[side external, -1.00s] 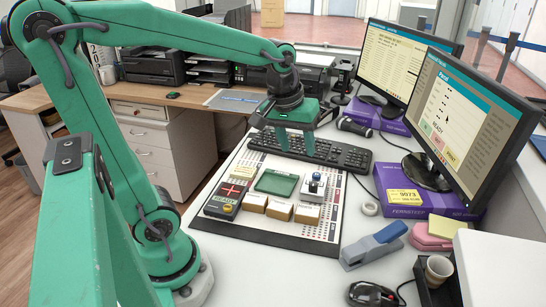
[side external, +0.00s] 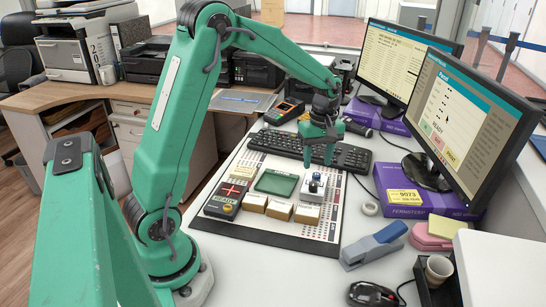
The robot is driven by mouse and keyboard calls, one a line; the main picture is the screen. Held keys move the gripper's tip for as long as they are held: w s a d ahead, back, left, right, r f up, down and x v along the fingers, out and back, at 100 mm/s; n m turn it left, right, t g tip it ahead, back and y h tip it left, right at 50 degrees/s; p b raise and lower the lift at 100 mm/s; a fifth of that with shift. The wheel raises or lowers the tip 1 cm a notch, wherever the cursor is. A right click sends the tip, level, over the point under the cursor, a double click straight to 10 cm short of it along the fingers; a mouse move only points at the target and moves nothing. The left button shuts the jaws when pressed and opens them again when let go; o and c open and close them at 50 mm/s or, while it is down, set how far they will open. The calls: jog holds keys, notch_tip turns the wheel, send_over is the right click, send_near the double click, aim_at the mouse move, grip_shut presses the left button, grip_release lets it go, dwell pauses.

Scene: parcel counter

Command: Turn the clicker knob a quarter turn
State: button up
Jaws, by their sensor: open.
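The clicker knob (side external: 315,178) is a small light-topped knob on a grey and blue block (side external: 313,189). The block sits at the right of the white board with a dark edge (side external: 270,236). My gripper (side external: 318,164) points down just above and behind the knob. Its two green fingers are apart with nothing visible between them. The fingertips look close to the knob, but I cannot tell whether they touch it.
On the board are a green pad (side external: 276,182), a dark device with a red cross (side external: 228,197) and several tan blocks (side external: 280,210). A black keyboard (side external: 347,154) lies behind.

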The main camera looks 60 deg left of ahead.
aim_at(314, 184)
jog(key=shift+f, duration=0.15)
jog(key=shift+s+f, duration=0.15)
jog(key=shift+f, duration=3.7)
jog(key=c, duration=1)
